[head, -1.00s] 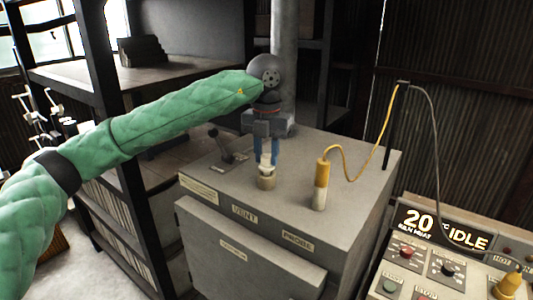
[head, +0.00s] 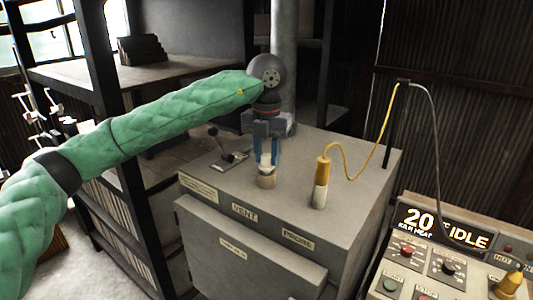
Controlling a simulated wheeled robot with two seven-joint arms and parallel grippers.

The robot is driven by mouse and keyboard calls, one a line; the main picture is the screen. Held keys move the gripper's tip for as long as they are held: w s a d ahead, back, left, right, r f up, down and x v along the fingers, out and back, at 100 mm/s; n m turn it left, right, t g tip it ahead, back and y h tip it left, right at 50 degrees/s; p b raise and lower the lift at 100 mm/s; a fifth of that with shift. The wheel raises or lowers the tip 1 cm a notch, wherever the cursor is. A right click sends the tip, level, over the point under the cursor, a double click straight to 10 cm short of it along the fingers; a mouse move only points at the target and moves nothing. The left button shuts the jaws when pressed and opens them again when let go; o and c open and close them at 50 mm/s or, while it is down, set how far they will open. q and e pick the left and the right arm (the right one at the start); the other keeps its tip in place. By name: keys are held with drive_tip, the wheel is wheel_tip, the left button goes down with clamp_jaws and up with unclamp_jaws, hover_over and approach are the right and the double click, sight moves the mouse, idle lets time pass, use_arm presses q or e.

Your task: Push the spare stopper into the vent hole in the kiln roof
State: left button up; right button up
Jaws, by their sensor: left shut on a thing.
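My left gripper (head: 267,158) points straight down over the kiln roof (head: 230,188), behind the VENT label (head: 245,213). Its blue fingers are shut on a small pale stopper (head: 266,169). Below the fingers is a short tan collar (head: 267,181) on the roof, at the vent. The stopper's lower end is at the collar's top; how deep it sits inside I cannot tell. The hole itself is hidden. My right gripper is not in view.
A yellow-handled probe (head: 321,181) with a yellow cable stands on the roof to the right. A lever (head: 224,148) stands to the left. A black post (head: 393,125) rises at the right edge. A control panel (head: 445,235) reads 20 and IDLE.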

sight(267, 156)
use_arm(q)
drive_tip(key=shift+f+b, duration=0.5)
drive_tip(key=shift+f, duration=0.05)
idle(0.4)
drive_tip(key=o, duration=0.8)
drive_tip(key=o, duration=0.5)
drive_tip(key=shift+r, duration=0.1)
wheel_tip(267, 156, up, 6)
drive_tip(key=shift+r+b, duration=0.15)
drive_tip(key=shift+b, duration=1)
drive_tip(key=shift+r, duration=0.65)
